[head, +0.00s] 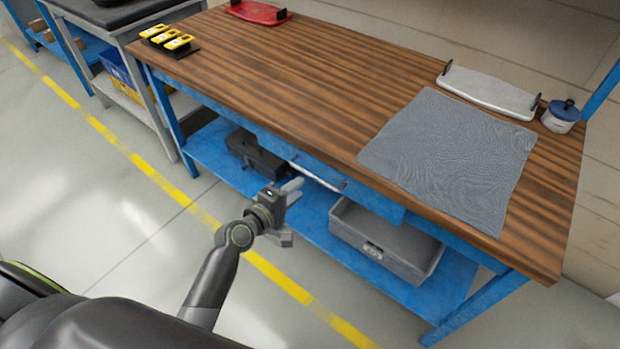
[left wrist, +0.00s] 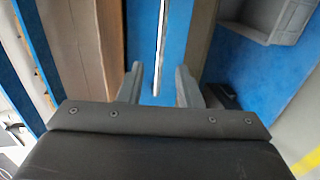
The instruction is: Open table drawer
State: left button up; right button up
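The table drawer (head: 370,196) has a blue front under the brown wooden tabletop (head: 320,80). It looks shut. Its straight silver handle (head: 318,176) runs along the front. My left gripper (head: 290,213) is open and empty, just in front of the handle. In the left wrist view the handle (left wrist: 161,45) stands upright in the picture, in line with the gap between the two fingers (left wrist: 160,72), against the blue drawer front (left wrist: 143,25). Neither finger appears to touch it. My right gripper is not in view.
A blue lower shelf (head: 310,215) holds a grey bin (head: 385,240) and a black case (head: 255,152). On top lie a grey mat (head: 450,155), a white tray (head: 488,92), a small jar (head: 560,117), a red tray (head: 258,12) and yellow devices (head: 166,40). The floor in front is clear.

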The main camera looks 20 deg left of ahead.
aim_at(312, 177)
pick_arm(q)
jog(key=x, duration=0.6)
jog(key=shift+w+d, duration=0.1)
jog(key=shift+w, duration=0.15)
jog(key=shift+c, duration=0.6)
jog(key=c, duration=0.5)
grip_shut()
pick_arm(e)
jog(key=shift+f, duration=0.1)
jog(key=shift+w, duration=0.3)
